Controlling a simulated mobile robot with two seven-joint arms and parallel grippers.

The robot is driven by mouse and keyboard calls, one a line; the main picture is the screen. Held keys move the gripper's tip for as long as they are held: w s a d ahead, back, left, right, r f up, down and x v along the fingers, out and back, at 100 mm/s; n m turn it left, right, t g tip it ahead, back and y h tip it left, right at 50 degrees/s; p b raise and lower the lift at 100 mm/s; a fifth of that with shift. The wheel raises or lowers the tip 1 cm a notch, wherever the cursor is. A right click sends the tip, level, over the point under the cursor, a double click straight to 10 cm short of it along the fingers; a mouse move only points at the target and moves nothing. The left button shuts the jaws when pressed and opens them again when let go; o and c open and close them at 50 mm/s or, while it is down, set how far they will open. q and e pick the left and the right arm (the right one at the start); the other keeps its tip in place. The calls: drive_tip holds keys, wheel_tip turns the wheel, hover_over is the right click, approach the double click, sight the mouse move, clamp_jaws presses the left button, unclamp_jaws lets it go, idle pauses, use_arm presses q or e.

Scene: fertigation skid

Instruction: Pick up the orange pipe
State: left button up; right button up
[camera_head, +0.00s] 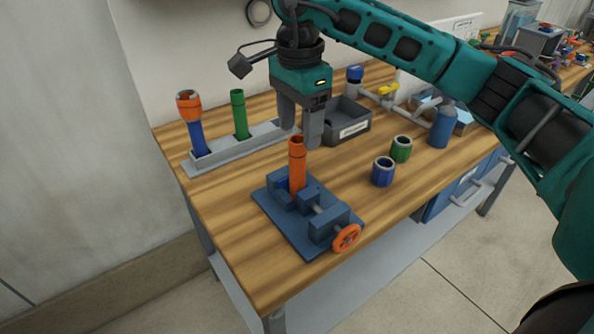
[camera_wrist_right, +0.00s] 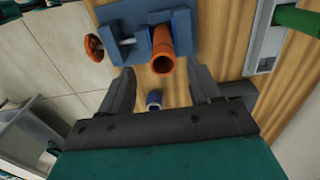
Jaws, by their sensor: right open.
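The orange pipe (camera_head: 297,165) stands upright in a blue vise (camera_head: 290,222) with an orange handwheel (camera_head: 346,238). In the right wrist view the orange pipe (camera_wrist_right: 162,58) points its open end toward me, between the two fingers in the picture. My right gripper (camera_head: 300,138) is open and empty, with its fingers pointing down close to the pipe's top end. The fingers do not touch the pipe as far as I can see; the exact depth between them is unclear. My left gripper is not in view.
A grey rack (camera_head: 230,148) holds a blue pipe with an orange fitting (camera_head: 189,106) and a green pipe (camera_head: 240,115). A grey bin (camera_head: 345,122) stands behind my gripper. Blue (camera_head: 383,172) and green (camera_head: 401,150) couplings and a blue bottle (camera_head: 442,127) stand right.

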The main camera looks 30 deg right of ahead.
sight(297, 139)
drive_tip(key=shift+w+f, duration=0.15)
drive_tip(key=shift+f, duration=3)
drive_tip(key=shift+c, duration=0.3)
drive_tip(key=c, duration=1.1)
